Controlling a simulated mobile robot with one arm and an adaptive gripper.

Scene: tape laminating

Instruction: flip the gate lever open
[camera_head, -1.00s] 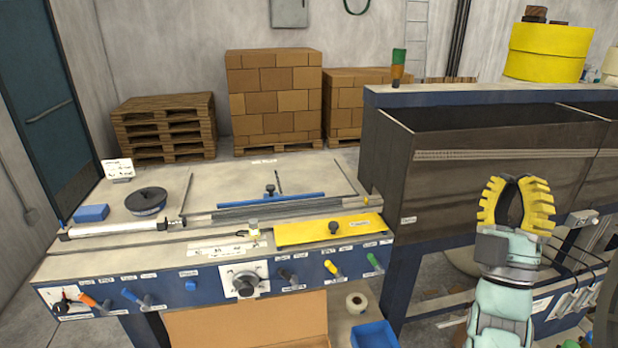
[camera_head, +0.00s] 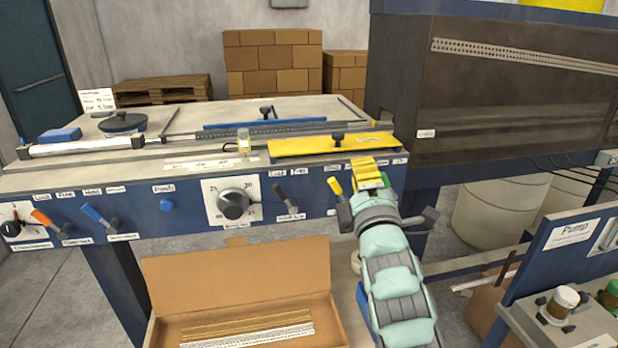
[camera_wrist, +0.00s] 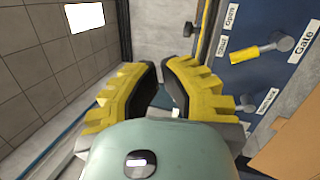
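The gate lever (camera_wrist: 258,50) is a short yellow handle on the blue front panel, right of my fingers in the wrist view. The Gate label is beside it, with Open and Shut labels near the handle. In the head view a yellow lever (camera_head: 335,186) sticks up and left on the panel, just left of my gripper (camera_head: 368,170). My gripper's yellow ribbed fingers (camera_wrist: 160,68) have their tips close together with nothing between them. They are apart from the lever in the wrist view. My gripper and arm hide part of the panel.
A dark lever (camera_head: 286,200) and a round dial (camera_head: 234,204) are left on the panel. A yellow plate (camera_head: 300,149) lies on the machine top. An open cardboard box (camera_head: 240,270) stands below. A dark tank (camera_head: 500,95) rises at right.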

